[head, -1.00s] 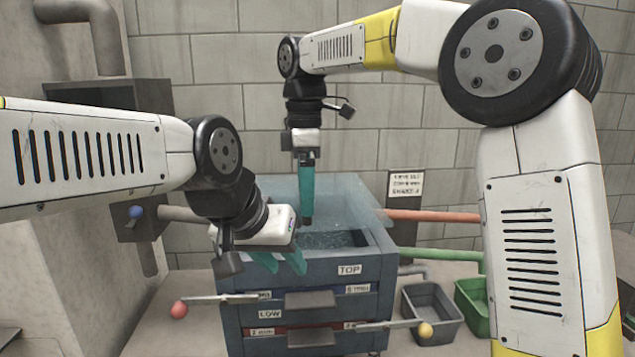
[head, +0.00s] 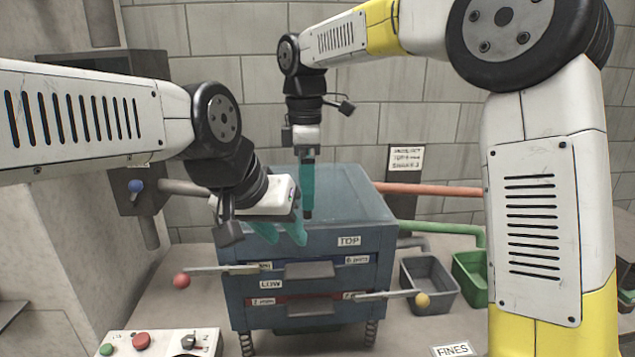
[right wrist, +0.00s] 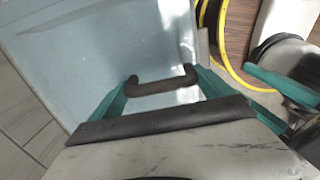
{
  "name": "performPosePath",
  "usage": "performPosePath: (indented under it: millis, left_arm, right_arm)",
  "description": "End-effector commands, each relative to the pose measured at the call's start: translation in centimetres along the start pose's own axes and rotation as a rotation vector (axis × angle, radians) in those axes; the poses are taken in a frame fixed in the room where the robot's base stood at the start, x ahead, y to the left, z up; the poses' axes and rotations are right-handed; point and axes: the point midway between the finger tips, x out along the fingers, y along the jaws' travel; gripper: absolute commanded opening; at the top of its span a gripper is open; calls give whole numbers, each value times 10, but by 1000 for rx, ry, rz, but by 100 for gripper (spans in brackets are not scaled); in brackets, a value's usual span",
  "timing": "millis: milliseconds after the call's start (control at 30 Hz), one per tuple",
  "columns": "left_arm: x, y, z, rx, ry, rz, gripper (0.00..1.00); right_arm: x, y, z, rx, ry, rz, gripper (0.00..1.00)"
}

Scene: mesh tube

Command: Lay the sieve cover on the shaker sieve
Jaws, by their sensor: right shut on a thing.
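The sieve cover (head: 345,190) is a pale blue, see-through sheet, lying level over the top of the blue shaker sieve (head: 325,243). In the head view I see no gap between them, but cannot tell if the whole rim touches. My right gripper (head: 307,212) points down over the cover. The right wrist view shows its teal fingers (right wrist: 160,93) on either side of the cover's dark handle (right wrist: 160,85), shut on it. My left gripper (head: 282,234) is at the sieve's front left top edge, its teal fingers spread apart. I see nothing between them.
A grey bin (head: 430,284) and a green bin (head: 470,280) stand right of the sieve. Side levers end in a red knob (head: 182,281) and a yellow knob (head: 422,300). A button panel (head: 160,343) is at front left. An orange pipe (head: 430,190) runs behind.

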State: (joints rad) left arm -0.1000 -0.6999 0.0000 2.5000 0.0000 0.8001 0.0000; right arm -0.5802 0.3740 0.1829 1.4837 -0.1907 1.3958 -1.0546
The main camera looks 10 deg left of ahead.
Motion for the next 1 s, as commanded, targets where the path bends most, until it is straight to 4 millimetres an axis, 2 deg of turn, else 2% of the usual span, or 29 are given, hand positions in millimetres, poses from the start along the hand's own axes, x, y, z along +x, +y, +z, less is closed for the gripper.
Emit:
performPosePath:
  millis: [33, 67, 367, 800, 1000]
  left_arm:
    - [0, 0, 0, 0, 0, 0, 36]
    - [0, 0, 0, 0, 0, 0, 36]
    - [0, 0, 0, 0, 0, 0, 36]
    - [0, 0, 0, 0, 0, 0, 36]
    - [0, 0, 0, 0, 0, 0, 36]
  right_arm:
    - [-2, 1, 0, 0, 2, 5, 95]
    - [-2, 1, 0, 0, 2, 5, 100]
    - [-3, 0, 0, 0, 0, 0, 100]
    - [-69, 1, -1, 0, 2, 4, 100]
    - [-79, 0, 0, 0, 1, 3, 100]
